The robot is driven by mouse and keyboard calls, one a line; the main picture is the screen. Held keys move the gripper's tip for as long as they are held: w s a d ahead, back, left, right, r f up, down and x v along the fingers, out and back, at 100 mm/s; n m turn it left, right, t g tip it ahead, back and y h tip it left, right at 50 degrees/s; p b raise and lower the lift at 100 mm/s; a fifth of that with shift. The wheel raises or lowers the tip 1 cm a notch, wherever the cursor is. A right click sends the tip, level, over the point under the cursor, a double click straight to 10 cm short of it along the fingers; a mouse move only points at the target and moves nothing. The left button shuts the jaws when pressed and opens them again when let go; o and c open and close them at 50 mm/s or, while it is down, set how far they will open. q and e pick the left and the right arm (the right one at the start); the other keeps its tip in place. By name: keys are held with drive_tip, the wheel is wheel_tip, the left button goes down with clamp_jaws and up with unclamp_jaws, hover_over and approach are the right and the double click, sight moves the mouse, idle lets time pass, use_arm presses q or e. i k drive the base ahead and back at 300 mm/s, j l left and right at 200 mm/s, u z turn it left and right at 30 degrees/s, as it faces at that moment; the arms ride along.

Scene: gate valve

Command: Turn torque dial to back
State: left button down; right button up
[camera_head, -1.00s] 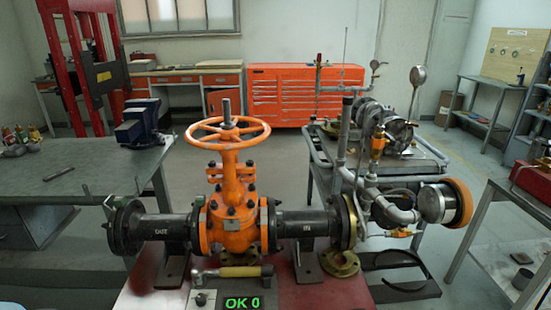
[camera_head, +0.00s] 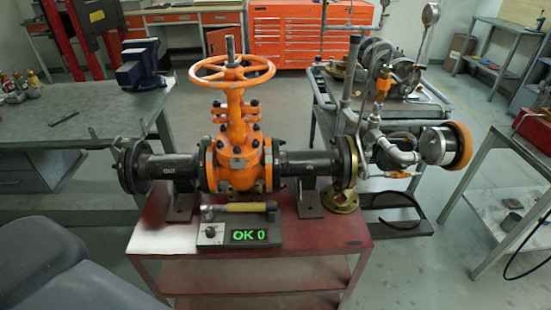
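The torque dial (camera_head: 211,232) is a small dark knob on the left part of a grey control box (camera_head: 212,243). A green lit display (camera_head: 248,235) on the same box reads "OK 0". The box sits at the front of the red table, below the orange gate valve (camera_head: 238,160). The dial is too small to tell where its pointer faces. A tool with a yellow handle (camera_head: 246,207) lies right behind the box, close to the dial and display. Neither of my grippers is in view.
The red table (camera_head: 330,236) has bare room right of the box. Black flanged pipes (camera_head: 168,174) extend from the valve, with an orange handwheel (camera_head: 231,69) above. A brass flange (camera_head: 341,200) lies at right. A grey workbench (camera_head: 60,115) stands left, a gauge cart (camera_head: 412,103) right.

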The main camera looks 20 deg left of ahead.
sight(210, 232)
drive_tip(key=u, duration=1.1)
